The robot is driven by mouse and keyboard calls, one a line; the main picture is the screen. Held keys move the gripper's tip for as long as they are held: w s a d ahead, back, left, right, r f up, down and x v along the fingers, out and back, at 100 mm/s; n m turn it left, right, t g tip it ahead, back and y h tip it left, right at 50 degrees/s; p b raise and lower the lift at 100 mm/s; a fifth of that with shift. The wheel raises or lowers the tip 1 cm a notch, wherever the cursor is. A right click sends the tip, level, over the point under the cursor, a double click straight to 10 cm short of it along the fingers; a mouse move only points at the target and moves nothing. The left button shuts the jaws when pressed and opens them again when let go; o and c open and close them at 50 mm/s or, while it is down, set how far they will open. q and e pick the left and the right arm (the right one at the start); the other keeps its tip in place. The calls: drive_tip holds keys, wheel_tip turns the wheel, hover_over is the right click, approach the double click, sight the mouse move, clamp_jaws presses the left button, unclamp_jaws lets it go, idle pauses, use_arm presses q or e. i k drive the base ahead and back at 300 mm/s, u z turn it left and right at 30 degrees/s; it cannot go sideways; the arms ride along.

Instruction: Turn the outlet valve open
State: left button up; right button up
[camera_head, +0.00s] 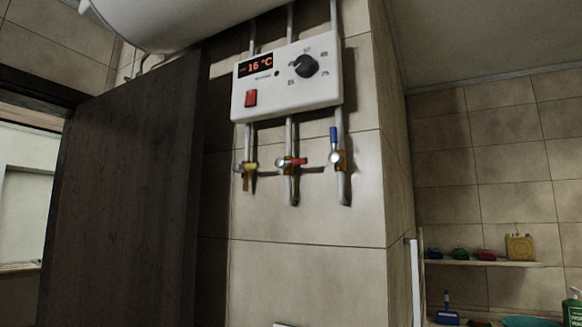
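Three pipe valves are on the tiled wall below a white control box (310,95). The left valve has a yellow handle (248,167) lying roughly across its pipe. The middle valve has a red handle (298,162), also lying across its pipe and pointing right. The right valve has a blue handle (334,138) pointing up, along its pipe. No label shows which one is the outlet valve. Neither of my grippers is in view.
The box has a "16 °C" display (258,65), a red switch (251,98) and a black knob (306,66). A white tank (180,20) hangs above. A dark door (130,190) stands at the left. A shelf (480,262) with small items is at the right.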

sight(280, 162)
drive_tip(key=k, duration=0.5)
drive_tip(key=u, duration=1.65)
drive_tip(key=i, duration=0.6)
drive_tip(key=z, duration=0.75)
